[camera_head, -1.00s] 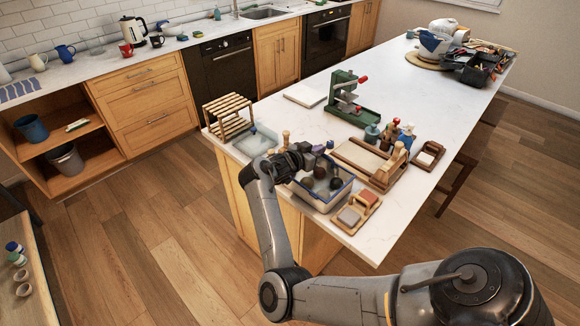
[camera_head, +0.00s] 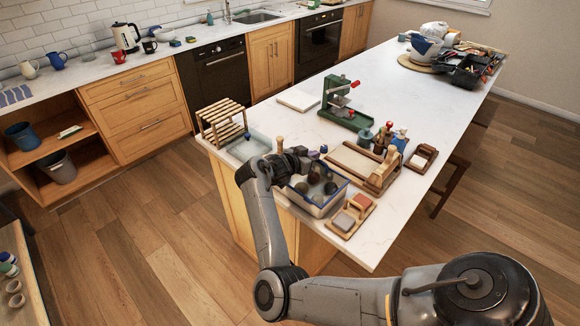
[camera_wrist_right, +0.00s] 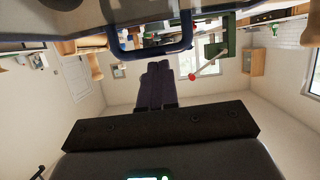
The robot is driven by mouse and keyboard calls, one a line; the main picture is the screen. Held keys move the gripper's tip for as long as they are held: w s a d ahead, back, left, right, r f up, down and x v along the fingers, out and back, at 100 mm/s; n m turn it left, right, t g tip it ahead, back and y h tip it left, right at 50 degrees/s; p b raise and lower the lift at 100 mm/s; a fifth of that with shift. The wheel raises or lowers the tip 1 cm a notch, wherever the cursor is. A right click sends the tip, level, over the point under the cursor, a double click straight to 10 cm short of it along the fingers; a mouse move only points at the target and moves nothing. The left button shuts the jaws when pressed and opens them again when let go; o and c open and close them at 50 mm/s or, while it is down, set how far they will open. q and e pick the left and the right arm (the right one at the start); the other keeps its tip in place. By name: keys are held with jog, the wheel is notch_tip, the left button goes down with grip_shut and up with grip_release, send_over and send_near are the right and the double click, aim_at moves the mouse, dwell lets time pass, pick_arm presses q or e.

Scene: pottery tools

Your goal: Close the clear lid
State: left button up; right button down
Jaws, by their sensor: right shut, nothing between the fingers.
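A low box (camera_head: 303,204) with a blue rim stands at the island's near edge, holding several dark round-headed tools. A clear lid cannot be told apart with certainty in the head view, so its angle is unclear. My right gripper (camera_head: 306,155) is at the box's back left side, close to its rim; touching or apart cannot be told. In the right wrist view its two dark fingers (camera_wrist_right: 157,84) are together with nothing between them. A blue bar (camera_wrist_right: 150,51), perhaps part of the box or lid, crosses just beyond the fingertips. My left gripper is out of view.
A slatted wooden rack (camera_head: 221,121) and a shallow clear tray (camera_head: 248,147) stand left of the box. A wooden frame board (camera_head: 362,165) and small block holder (camera_head: 351,216) are close on its right. A green press (camera_head: 343,104) stands behind.

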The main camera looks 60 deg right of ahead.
jog(key=shift+r+p, duration=0.4)
jog(key=shift+r, duration=0.2)
jog(key=w+a+r+n+t+h+p, duration=0.2)
jog(key=w+a+r+n+t, duration=0.1)
jog(key=w+a+r+t, duration=0.4)
jog(key=w+a+f+n+t+y, duration=0.1)
jog(key=a+f+n+t+y, duration=0.1)
jog(key=a+n+t+y, duration=0.4)
jog(key=w+a+f+n+t+y, duration=0.1)
jog(key=a+f+n+t+y, duration=0.2)
jog(key=a, duration=0.5)
jog(key=s+a+f+n+g+y, duration=0.2)
jog(key=s+a+f+n+y, duration=0.25)
jog(key=a, duration=0.45)
jog(key=s+a+f+n+g+y, duration=0.1)
jog(key=s+a+f+n+g, duration=0.25)
jog(key=s+a+f, duration=0.4)
jog(key=s+a+f+n+g+y, duration=0.1)
jog(key=s+a+n+g, duration=0.2)
jog(key=s+a, duration=0.7)
notch_tip(320, 180, up, 24)
jog(key=s+d+p, duration=0.2)
jog(key=p, duration=2.2)
jog(key=shift+d, duration=0.15)
